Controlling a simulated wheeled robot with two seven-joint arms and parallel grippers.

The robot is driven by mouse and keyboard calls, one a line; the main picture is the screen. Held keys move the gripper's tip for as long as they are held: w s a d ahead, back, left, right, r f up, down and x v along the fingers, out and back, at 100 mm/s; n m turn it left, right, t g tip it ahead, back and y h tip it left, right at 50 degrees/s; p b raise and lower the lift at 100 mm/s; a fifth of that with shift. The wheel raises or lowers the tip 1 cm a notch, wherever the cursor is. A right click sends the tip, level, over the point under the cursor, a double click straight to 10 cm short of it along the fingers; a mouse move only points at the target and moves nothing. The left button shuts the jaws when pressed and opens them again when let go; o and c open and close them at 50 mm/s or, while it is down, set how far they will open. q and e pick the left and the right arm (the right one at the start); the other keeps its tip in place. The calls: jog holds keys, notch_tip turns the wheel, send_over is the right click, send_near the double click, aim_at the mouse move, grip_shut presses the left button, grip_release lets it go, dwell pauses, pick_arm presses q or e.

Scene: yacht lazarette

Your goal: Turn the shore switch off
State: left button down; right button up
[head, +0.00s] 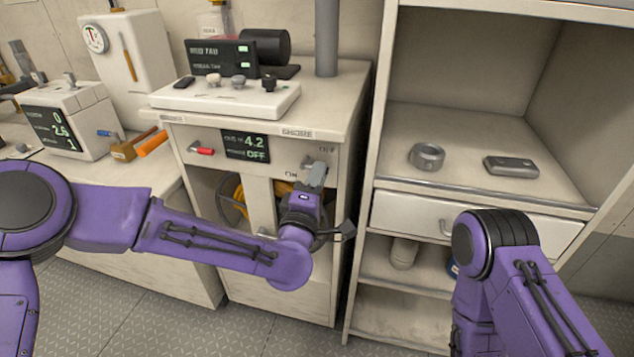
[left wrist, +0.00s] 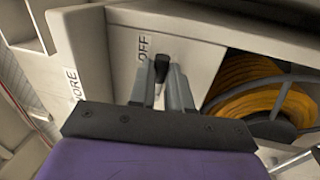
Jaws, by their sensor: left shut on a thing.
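The shore switch shows in the left wrist view as a short black lever (left wrist: 161,67) on the pale cabinet front, close to a label reading OFF (left wrist: 143,47). The two grey fingers of my left gripper (left wrist: 162,86) are shut on the lever, one on each side. In the head view my left gripper (head: 314,176) is at the upper right of the cabinet front, between the OFF and ON labels, and mostly covers the switch. A display panel (head: 246,147) on the cabinet reads 4.2 with OFF below. My right gripper is out of view.
A red-handled lever (head: 202,150) is left of the display. A yellow coil (left wrist: 250,83) sits in the opening beside the switch. A shelf unit (head: 381,125) with a drawer stands close to the right. A grey post (head: 327,40) rises behind the cabinet top.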

pick_arm(q)
jog(key=shift+r+n, duration=0.1)
jog(key=shift+n, duration=0.4)
jog(key=c, duration=1.1)
grip_release()
jog(key=b+v, duration=0.1)
jog(key=v, duration=0.9)
jog(key=shift+s+b, duration=0.3)
jog(key=shift+b, duration=0.1)
